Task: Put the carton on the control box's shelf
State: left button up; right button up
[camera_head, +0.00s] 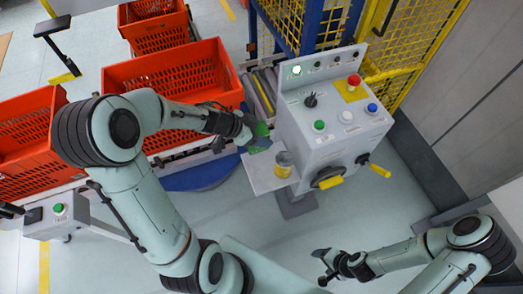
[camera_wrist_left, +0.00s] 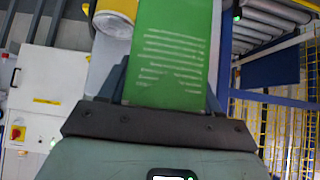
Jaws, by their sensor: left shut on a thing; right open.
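The carton is green with white print lines; in the left wrist view the carton (camera_wrist_left: 172,55) fills the space between my fingers. In the head view the carton (camera_head: 260,130) shows at the end of my left gripper (camera_head: 250,137), which is shut on it. The grey control box (camera_head: 335,135) stands to its right. The box's shelf (camera_head: 262,176) sticks out at its left side, just below the carton in the picture. A yellow can (camera_head: 284,164) stands on the shelf near the box. My right gripper (camera_head: 327,267) is open and empty at the lower right.
Orange totes (camera_head: 175,75) stand at the left and back on a conveyor. A yellow mesh fence (camera_head: 415,40) is behind the control box. The control box has a red emergency button (camera_head: 354,80) and a yellow-handled knob (camera_head: 330,182) on its front. The floor in front is clear.

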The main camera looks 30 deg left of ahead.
pick_arm(q)
jog(key=f+b, duration=0.1)
jog(key=f, duration=0.1)
jog(key=f+b, duration=0.1)
jog(key=f, duration=0.3)
jog(key=shift+s+b, duration=0.35)
jog(key=shift+b, duration=0.05)
jog(key=shift+s+f, duration=0.1)
jog(key=shift+s, duration=0.05)
jog(key=shift+w+f, duration=0.2)
jog(key=f+b, duration=0.1)
jog(key=f, duration=0.1)
jog(key=f+b, duration=0.1)
jog(key=shift+w+f, duration=0.35)
jog(key=shift+s+f+b, duration=0.15)
jog(key=shift+f+b, duration=0.1)
jog(key=shift+b, duration=0.1)
jog(key=shift+s+r, duration=0.1)
jog(key=shift+w+d, duration=0.1)
jog(key=shift+w, duration=0.2)
jog(key=shift+f, duration=0.25)
jog(key=o, duration=1.2)
jog(key=shift+s, duration=0.15)
pick_arm(e)
jog(key=s+f, duration=0.7)
jog(key=f, duration=0.1)
jog(key=shift+f+g, duration=0.2)
jog(key=shift+g, duration=0.2)
pick_arm(q)
jog(key=shift+o, duration=0.2)
